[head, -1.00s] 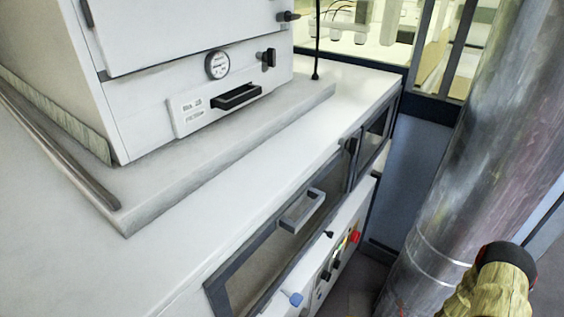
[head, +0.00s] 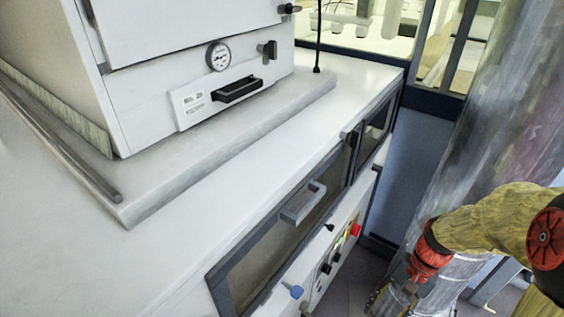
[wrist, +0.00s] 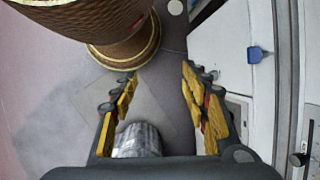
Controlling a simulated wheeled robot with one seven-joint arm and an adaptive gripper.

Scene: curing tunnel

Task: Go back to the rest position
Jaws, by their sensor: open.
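My gripper (head: 392,300) is low at the right in the head view, beside the front of the white cabinet and partly cut off by the bottom edge. In the wrist view my gripper (wrist: 158,75) is open, its yellow fingers spread, and the gap between their tips is empty. A silvery ribbed cylinder (wrist: 138,140) shows low between the fingers; I cannot tell what it is. My yellow arm with red joints reaches in from the right edge of the head view.
The white cabinet (head: 110,255) carries a white oven with a dial (head: 219,56). Its front has a handled window (head: 303,203), a red knob (head: 355,230) and a blue knob (head: 296,291), also in the wrist view (wrist: 255,54). A large round column (head: 480,130) stands right. Grey floor lies between.

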